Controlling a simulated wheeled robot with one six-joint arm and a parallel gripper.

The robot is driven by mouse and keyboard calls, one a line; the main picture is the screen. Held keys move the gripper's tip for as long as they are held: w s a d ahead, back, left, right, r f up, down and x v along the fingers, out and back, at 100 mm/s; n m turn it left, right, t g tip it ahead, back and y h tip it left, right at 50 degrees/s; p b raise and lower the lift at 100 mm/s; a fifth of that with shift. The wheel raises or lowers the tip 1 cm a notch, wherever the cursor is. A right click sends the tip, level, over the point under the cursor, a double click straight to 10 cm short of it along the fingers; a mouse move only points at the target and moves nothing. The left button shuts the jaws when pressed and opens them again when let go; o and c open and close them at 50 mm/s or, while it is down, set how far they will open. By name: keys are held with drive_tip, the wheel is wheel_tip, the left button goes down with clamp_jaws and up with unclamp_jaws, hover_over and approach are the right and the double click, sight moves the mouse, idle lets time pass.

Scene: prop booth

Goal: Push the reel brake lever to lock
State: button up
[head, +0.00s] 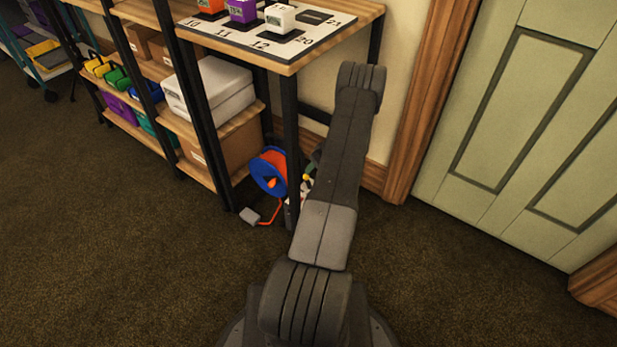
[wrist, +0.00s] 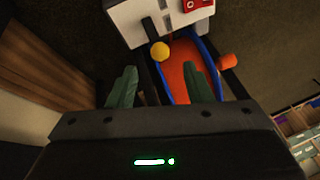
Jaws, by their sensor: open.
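The cable reel (head: 268,171), blue-rimmed with an orange drum, stands on the floor under the table, partly hidden by a table leg and my arm. In the wrist view the reel (wrist: 185,83) is close, with its white panel (wrist: 128,24) at the top. The brake lever has a yellow ball knob (wrist: 160,51) and appears near a dark slot in that panel; the knob also shows in the head view (head: 306,178). My gripper (wrist: 160,66) is open and empty, its green-grey fingers to either side below the knob. I cannot tell whether they touch it.
An orange crank knob (wrist: 227,60) sticks out beside the reel. A black table leg (head: 291,140) stands in front of it. An orange cord with a grey plug (head: 249,216) lies on the floor. Shelves (head: 150,140) stand left, a green door (head: 520,120) right. The front carpet is clear.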

sight(308, 176)
drive_tip(key=b+x, duration=0.1)
drive_tip(key=x, duration=0.5)
drive_tip(key=shift+c, duration=0.5)
clamp_jaws()
